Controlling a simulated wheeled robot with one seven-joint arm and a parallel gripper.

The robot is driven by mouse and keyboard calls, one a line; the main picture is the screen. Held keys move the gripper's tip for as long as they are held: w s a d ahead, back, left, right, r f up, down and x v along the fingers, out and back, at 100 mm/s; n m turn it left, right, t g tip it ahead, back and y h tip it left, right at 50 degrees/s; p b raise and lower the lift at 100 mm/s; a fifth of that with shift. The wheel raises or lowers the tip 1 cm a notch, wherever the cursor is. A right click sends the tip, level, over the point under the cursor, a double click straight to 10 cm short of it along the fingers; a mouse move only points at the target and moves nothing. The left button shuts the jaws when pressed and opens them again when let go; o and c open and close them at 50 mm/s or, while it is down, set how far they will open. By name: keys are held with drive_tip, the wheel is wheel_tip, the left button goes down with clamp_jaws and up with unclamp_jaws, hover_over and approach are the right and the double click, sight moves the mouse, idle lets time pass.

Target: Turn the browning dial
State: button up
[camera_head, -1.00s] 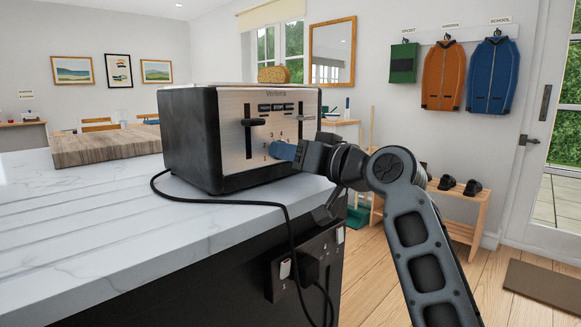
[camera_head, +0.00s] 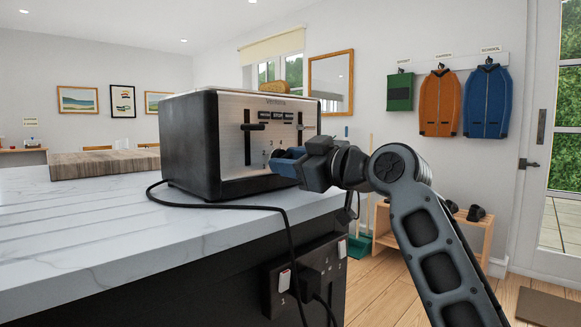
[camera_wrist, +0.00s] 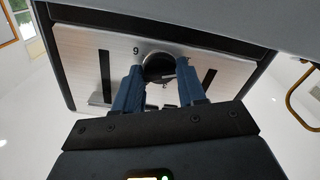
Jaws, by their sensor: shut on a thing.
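The toaster (camera_head: 200,140) stands on the marble counter, black at the side with a steel front bearing buttons, a slot with a lever (camera_head: 254,127) and printed numbers. Its dark round browning dial (camera_wrist: 157,68) is low in the middle of that front. My gripper (camera_head: 278,160) reaches in from the right at the front. In the wrist view its two blue fingers (camera_wrist: 158,82) are on either side of the dial and shut on it.
A black cord (camera_head: 230,207) runs from the toaster over the counter edge to a wall socket (camera_head: 308,275) on the counter's side. A wooden board (camera_head: 105,164) lies at the left of the white counter (camera_head: 120,235).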

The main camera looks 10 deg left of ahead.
drive_tip(key=shift+f, duration=0.2)
idle(0.3)
drive_tip(key=o, duration=1.1)
drive_tip(key=shift+r, duration=0.15)
drive_tip(key=shift+c, duration=0.2)
drive_tip(key=p+v, duration=0.1)
drive_tip(key=v, duration=0.6)
drive_tip(key=shift+s+d, duration=0.25)
drive_tip(key=shift+d, duration=0.1)
